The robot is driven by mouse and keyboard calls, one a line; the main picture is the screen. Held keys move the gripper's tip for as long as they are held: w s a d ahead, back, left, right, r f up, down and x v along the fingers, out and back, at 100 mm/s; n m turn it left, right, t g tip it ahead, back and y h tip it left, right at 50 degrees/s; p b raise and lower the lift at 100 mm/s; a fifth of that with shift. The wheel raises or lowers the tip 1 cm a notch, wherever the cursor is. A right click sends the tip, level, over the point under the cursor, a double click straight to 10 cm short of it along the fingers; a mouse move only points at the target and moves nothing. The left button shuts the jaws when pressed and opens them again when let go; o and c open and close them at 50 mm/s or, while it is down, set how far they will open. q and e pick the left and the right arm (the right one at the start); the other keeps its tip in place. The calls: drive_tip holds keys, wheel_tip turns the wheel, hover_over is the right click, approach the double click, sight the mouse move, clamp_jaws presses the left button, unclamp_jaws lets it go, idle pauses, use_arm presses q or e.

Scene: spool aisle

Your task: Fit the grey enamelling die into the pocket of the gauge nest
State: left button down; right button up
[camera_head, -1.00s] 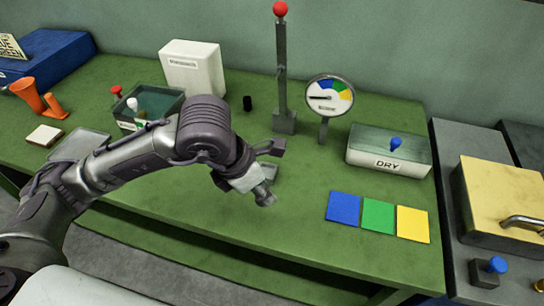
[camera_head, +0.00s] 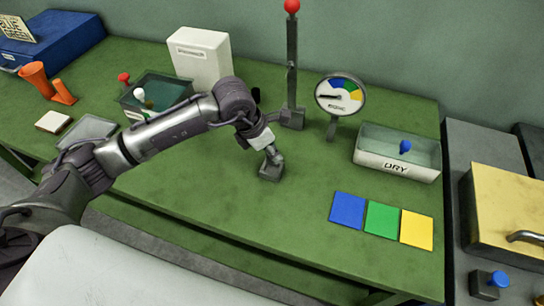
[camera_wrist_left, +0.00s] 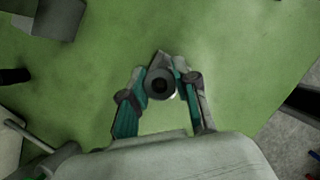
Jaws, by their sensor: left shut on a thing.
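My left gripper (camera_head: 273,155) is shut on the grey enamelling die, above the green bench. In the left wrist view the die (camera_wrist_left: 160,84) shows as a round grey piece with a dark centre between the two fingers (camera_wrist_left: 160,90). A small grey block, which looks like the gauge nest (camera_head: 270,173), sits on the bench directly below the gripper. An edge of it shows behind the die in the wrist view (camera_wrist_left: 179,62). Its pocket is hidden, and I cannot tell whether the die touches it. My right gripper is not in view.
A grey post with a red ball (camera_head: 292,75) and a round dial (camera_head: 340,95) stand behind the gripper. A box marked DRY (camera_head: 395,172) and blue, green and yellow squares (camera_head: 382,219) lie to the right. The bench front (camera_head: 220,215) is clear.

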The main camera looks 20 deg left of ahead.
use_arm(q)
wheel_tip(320, 180, down, 3)
drive_tip(key=shift+f+p, duration=0.2)
drive_tip(key=shift+p, duration=0.3)
drive_tip(key=shift+f, duration=0.2)
drive_tip(key=shift+f+b, duration=0.2)
drive_tip(key=shift+b, duration=0.1)
drive_tip(key=c, duration=0.9)
unclamp_jaws()
drive_tip(key=shift+r, duration=0.1)
drive_tip(key=shift+o, duration=0.2)
